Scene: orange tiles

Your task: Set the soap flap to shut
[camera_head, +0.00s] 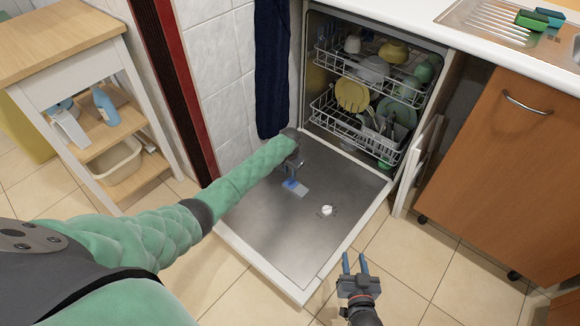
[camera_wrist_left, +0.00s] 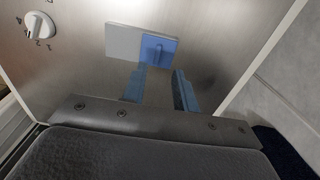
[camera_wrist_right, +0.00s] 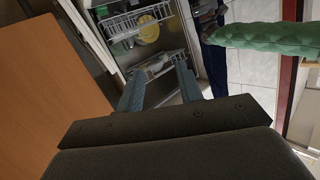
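The soap flap, a blue square with a small raised tab, shows in the left wrist view (camera_wrist_left: 169,53) and in the head view (camera_head: 290,184). It sits beside a light grey plate (camera_wrist_left: 122,42) on the inner face of the lowered dishwasher door (camera_head: 262,225). I cannot tell whether the flap is latched. My left gripper (camera_head: 292,174) is over the door close to the flap. Its two fingers (camera_wrist_left: 159,76) are apart, with nothing between them, just short of the tab. My right gripper (camera_head: 355,261) is open and empty, beyond the door's right edge.
A white dial (camera_head: 327,210) is on the door, also seen in the left wrist view (camera_wrist_left: 38,27). Dish racks (camera_head: 350,118) stand behind it. A wooden cart (camera_head: 85,100) is at left, an orange cabinet (camera_head: 510,160) at right. A dark towel (camera_head: 272,70) hangs near my left arm.

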